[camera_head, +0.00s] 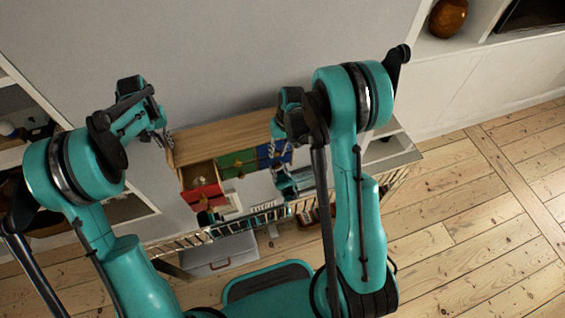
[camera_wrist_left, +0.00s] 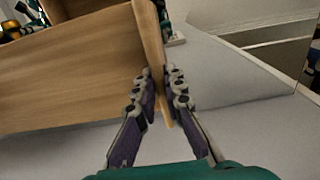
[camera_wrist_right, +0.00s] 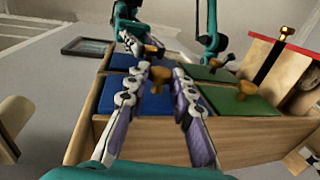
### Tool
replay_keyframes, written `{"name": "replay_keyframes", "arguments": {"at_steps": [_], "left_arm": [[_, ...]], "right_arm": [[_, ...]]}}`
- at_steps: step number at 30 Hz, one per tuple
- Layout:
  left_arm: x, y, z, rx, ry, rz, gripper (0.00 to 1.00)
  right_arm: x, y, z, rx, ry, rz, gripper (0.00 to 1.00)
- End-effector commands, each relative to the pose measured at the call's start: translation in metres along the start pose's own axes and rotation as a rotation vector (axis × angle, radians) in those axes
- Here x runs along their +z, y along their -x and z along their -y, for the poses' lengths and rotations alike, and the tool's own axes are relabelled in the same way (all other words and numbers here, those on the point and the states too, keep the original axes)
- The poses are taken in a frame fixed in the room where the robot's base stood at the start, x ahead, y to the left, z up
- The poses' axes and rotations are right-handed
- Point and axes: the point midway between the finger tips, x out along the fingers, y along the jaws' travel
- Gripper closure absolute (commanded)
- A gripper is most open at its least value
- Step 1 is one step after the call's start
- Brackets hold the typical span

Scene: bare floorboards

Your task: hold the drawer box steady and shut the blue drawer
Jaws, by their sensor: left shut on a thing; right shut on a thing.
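The wooden drawer box (camera_head: 215,138) has red, green (camera_head: 238,163) and blue drawer fronts (camera_head: 273,153). My left gripper (camera_head: 163,135) is at the box's left end; in the left wrist view its fingers (camera_wrist_left: 160,80) are shut on the edge of a wooden panel (camera_wrist_left: 152,40). My right gripper (camera_head: 279,143) is at the blue fronts. In the right wrist view its fingers (camera_wrist_right: 163,72) straddle a wooden knob (camera_wrist_right: 157,78) on a blue front (camera_wrist_right: 116,97), which looks about level with the green front (camera_wrist_right: 240,99). The right fingers partly cover the blue fronts.
The red drawer (camera_head: 204,196) stands pulled out at the box's left. A wire rack (camera_head: 270,213) and a grey case (camera_head: 222,256) are in front of the box. Shelves stand at the left and right. The floorboards (camera_head: 470,230) at the right are clear.

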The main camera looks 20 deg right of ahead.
Motion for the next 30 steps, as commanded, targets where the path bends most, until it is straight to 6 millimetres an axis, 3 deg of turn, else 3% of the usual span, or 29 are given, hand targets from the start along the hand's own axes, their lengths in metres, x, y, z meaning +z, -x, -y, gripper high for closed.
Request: {"name": "replay_keyframes", "arguments": {"at_steps": [11,12,14,24,30], "left_arm": [[0.001,0.000,-0.001,0.001,-0.002,0.002,1.00],[0.001,0.000,-0.001,0.001,-0.002,0.002,1.00],[0.001,0.000,-0.001,0.001,-0.002,0.002,1.00],[0.000,0.000,-0.001,0.001,-0.002,0.001,1.00],[0.000,0.000,-0.001,0.001,-0.002,0.001,1.00]], "right_arm": [[-0.008,-0.001,0.000,-0.001,0.000,-0.003,1.00],[-0.008,-0.001,0.000,-0.001,0.000,-0.003,0.69],[-0.008,-0.001,0.000,-0.001,0.000,-0.003,0.56],[-0.007,0.002,0.000,0.000,0.000,-0.001,0.56],[-0.007,0.031,0.000,0.000,-0.001,-0.002,0.56]]}}
